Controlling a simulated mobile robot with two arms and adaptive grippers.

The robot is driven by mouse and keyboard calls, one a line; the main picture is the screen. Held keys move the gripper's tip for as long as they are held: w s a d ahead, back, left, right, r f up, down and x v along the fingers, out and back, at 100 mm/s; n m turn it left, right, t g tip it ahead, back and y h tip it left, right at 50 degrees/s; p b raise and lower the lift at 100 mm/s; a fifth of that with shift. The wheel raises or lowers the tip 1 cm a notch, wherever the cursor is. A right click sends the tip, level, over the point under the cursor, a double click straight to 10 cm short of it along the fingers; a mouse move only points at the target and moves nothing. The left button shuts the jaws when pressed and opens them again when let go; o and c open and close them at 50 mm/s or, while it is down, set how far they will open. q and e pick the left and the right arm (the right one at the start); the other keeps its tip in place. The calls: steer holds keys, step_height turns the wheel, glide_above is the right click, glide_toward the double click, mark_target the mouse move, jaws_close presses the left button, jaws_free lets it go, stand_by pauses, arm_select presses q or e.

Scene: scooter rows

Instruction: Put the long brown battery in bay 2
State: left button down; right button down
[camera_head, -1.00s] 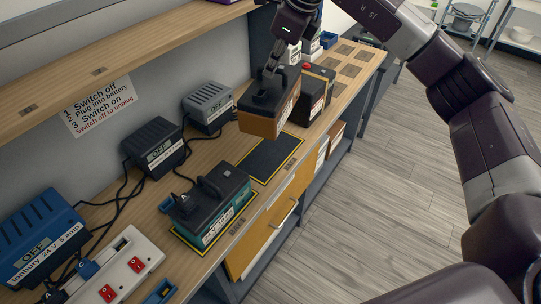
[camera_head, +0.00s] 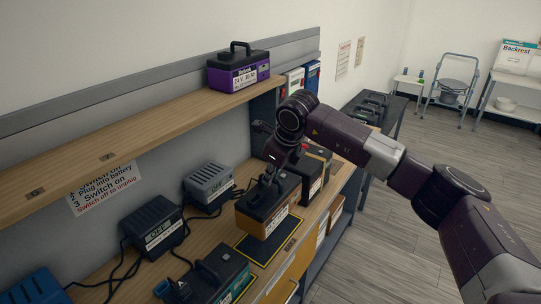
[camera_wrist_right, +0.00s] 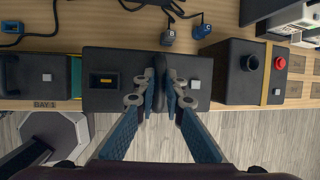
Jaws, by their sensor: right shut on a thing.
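The long brown battery (camera_head: 254,226) has a black top with a handle and a pale label on its side. My right gripper (camera_head: 268,180) is shut on its handle from above; in the right wrist view the fingers (camera_wrist_right: 167,84) pinch the handle across the battery's black top (camera_wrist_right: 112,62). The battery is upright over the dark, yellow-edged mat (camera_head: 249,247) between the teal battery and the black one. It hides much of that mat, and I cannot tell whether it touches it. My left gripper is not in view.
A teal battery (camera_head: 228,280) stands in the nearer bay, labelled BAY 1 in the wrist view. Grey (camera_head: 208,182) and black (camera_head: 151,228) chargers line the wall.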

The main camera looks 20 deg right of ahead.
mark_target(271, 199)
step_height(271, 199, down, 9)
steer(key=shift+w+r+p, duration=0.1)
steer(key=shift+w+p, duration=0.05)
steer(key=shift+p, duration=0.85)
steer(key=c, duration=2.5)
jaws_free()
steer(key=shift+s+f, duration=0.2)
steer(key=shift+f, duration=0.1)
steer(key=o, duration=0.5)
steer(key=shift+s+r, duration=0.1)
steer(key=shift+r, duration=0.1)
steer(key=shift+s+r+b, duration=0.1)
steer(key=shift+r+b, duration=0.2)
steer(key=shift+r, duration=0.05)
steer(key=b+v, duration=0.3)
steer(key=v, duration=0.8)
